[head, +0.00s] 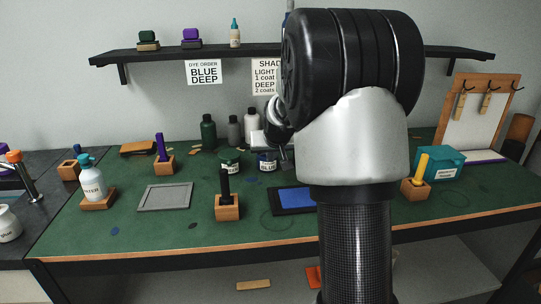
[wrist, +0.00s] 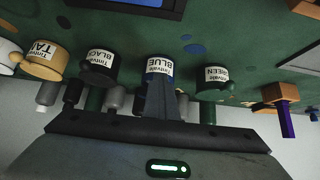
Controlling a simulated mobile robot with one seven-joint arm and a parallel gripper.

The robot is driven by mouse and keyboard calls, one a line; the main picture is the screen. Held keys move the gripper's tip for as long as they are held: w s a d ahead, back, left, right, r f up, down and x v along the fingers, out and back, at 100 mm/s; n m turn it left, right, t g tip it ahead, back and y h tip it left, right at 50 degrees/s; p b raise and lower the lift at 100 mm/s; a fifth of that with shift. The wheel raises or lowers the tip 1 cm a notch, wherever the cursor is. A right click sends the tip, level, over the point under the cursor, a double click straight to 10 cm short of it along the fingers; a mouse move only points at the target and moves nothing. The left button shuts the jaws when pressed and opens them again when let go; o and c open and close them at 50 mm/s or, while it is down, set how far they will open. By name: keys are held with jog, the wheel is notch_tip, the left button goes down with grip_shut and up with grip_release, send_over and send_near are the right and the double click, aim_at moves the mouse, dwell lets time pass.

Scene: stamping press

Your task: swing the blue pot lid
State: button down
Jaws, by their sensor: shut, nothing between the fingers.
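The blue pot (head: 266,163) stands on the green bench in the head view, partly behind my arm. In the wrist view, which is upside down, its BLUE label (wrist: 160,67) faces me. The pot's top is largely covered by my fingers there, so I cannot tell how its lid sits. My gripper (wrist: 160,90) is shut and empty, with its fingers in front of the pot; I cannot tell whether they touch it.
A green pot (head: 230,161) stands left of the blue one; black (wrist: 101,67) and tan (wrist: 46,61) pots stand on its other side. Bottles (head: 208,132) stand behind. A stamp in a wooden block (head: 228,206) and a blue-filled tray (head: 293,200) are nearer.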

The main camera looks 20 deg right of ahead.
dwell(0.3)
jog(key=f+b, duration=0.1)
jog(key=s+f+b, duration=0.1)
jog(key=b, duration=0.1)
jog(key=shift+a+f, duration=0.15)
jog(key=shift+f, duration=0.25)
jog(key=c, duration=2.5)
grip_release()
jog(key=o, duration=0.5)
jog(key=shift+c, duration=0.2)
jog(key=shift+r, duration=0.1)
